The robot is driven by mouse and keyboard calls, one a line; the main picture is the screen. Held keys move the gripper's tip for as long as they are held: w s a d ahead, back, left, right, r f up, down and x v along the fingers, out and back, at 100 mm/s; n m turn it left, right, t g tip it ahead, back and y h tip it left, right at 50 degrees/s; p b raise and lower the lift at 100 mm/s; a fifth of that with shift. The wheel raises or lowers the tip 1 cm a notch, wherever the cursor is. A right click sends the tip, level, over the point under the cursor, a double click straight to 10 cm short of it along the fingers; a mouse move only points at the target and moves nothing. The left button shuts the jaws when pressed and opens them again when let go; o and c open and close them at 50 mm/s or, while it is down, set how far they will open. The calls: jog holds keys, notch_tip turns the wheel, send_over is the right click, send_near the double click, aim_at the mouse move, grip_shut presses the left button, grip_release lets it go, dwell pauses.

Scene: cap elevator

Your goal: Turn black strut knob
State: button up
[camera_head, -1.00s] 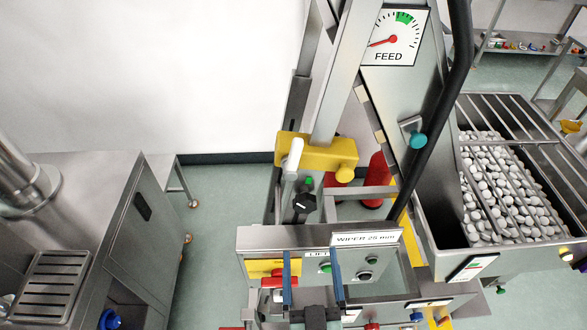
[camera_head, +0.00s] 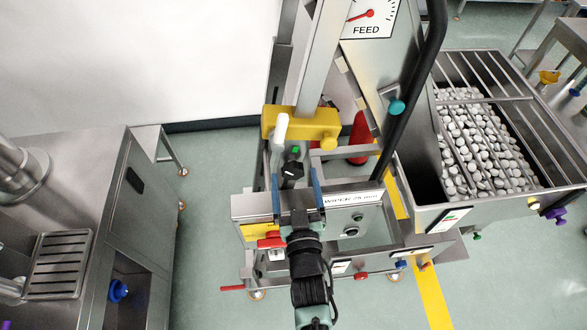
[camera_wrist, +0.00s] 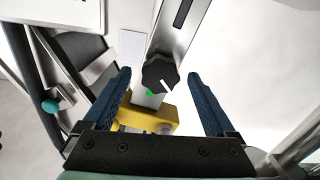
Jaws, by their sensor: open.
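The black strut knob (camera_head: 292,169) sits on the metal strut behind the front panel, with a green mark just above it in the head view. In the wrist view the knob (camera_wrist: 160,76) is a lobed black disc with a white pointer line, on a metal strut (camera_wrist: 180,40). My gripper (camera_head: 297,180) is open, with its blue fingers pointing at the knob. In the wrist view my gripper (camera_wrist: 158,80) has one finger on each side of the knob, with gaps on both sides. Contact is not visible.
The front panel (camera_head: 260,207) lies under my gripper. A black curved tube (camera_head: 415,95) and a caged bin of caps (camera_head: 480,150) are to the right.

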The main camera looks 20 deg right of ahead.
jog(key=shift+x, duration=1.2)
jog(key=shift+c, duration=0.2)
jog(key=c, duration=1.3)
jog(key=shift+c, duration=0.2)
jog(key=shift+m, duration=0.3)
jog(key=m+b, duration=0.1)
jog(key=m, duration=0.3)
jog(key=shift+a+f+m, duration=0.1)
jog(key=shift+a+m, duration=0.05)
jog(key=shift+m, duration=0.25)
jog(key=m+b, duration=0.2)
jog(key=m, duration=0.3)
jog(key=shift+m, duration=0.3)
